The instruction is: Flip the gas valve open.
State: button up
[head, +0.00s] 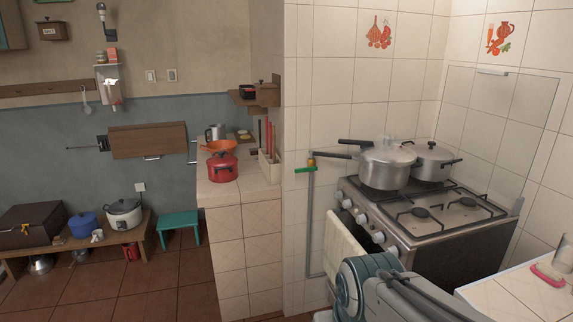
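The gas valve has a green handle (304,169) and a brass-coloured body (311,160). It sits on a grey pipe (309,225) that runs down the tiled wall, left of the stove. Part of my arm shows at the bottom, right of centre, below and to the right of the valve. My gripper is not visible in the head view.
The stove (430,222) carries a large pressure cooker (387,168) and a smaller pot (432,160); black pot handles jut left near the valve. A cloth (345,240) hangs at the stove front. A tiled counter (237,192) with a red pot (222,168) stands left.

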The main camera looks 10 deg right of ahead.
aim_at(314, 168)
jog(key=z, duration=0.1)
jog(key=i, duration=1.05)
jog(key=z, duration=0.15)
